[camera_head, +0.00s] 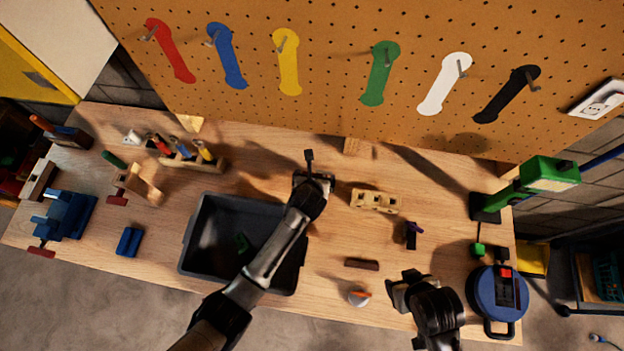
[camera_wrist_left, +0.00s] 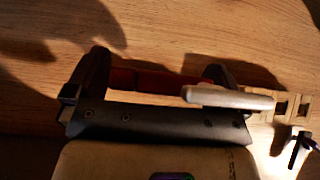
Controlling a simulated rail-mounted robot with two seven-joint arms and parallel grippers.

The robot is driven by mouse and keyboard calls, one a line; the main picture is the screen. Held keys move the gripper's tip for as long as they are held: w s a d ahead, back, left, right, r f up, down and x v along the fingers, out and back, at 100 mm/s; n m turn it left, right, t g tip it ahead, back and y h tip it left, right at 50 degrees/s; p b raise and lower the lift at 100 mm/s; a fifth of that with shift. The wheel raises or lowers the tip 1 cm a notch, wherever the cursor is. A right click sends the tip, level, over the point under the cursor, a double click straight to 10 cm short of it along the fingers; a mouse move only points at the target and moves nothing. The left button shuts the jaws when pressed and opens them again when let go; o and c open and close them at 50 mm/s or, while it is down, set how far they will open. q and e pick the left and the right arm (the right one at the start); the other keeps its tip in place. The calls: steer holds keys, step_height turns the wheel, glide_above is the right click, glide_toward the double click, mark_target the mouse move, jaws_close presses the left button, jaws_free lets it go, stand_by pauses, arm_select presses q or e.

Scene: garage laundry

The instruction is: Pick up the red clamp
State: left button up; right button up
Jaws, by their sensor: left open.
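My left gripper (camera_head: 313,181) is over the middle of the workbench, just beyond the grey bin. In the left wrist view the left gripper (camera_wrist_left: 155,80) is open, its two dark fingers spread. A dark red bar, apparently the red clamp (camera_wrist_left: 150,80), lies between or just beneath the fingers, with a light grey handle-like piece (camera_wrist_left: 230,97) at the right finger. Whether the fingers touch it cannot be told. In the head view the gripper mostly hides it; a small dark end shows beyond. My right gripper (camera_head: 410,287) is near the bench's front edge; its jaws are unclear.
The grey bin (camera_head: 188,240) stands below my left arm. A wooden block with holes (camera_head: 375,201) is right of the left gripper, with a purple-handled tool (camera_head: 412,234) nearby. A tool rack (camera_head: 190,160) and blue vise (camera_head: 68,214) are at left. The pegboard (camera_head: 330,75) rises behind.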

arm_select(q)
steer(key=c, duration=1)
steer(key=shift+r, duration=0.1)
steer(key=shift+r, duration=0.55)
step_height(320, 180, up, 3)
steer(key=shift+f, duration=0.1)
steer(key=s+d+r, duration=0.2)
steer(key=d, duration=0.1)
steer(key=s+d+r, duration=0.2)
steer(key=d, duration=0.1)
steer(key=s+d+r, duration=0.3)
steer(key=shift+d, duration=0.15)
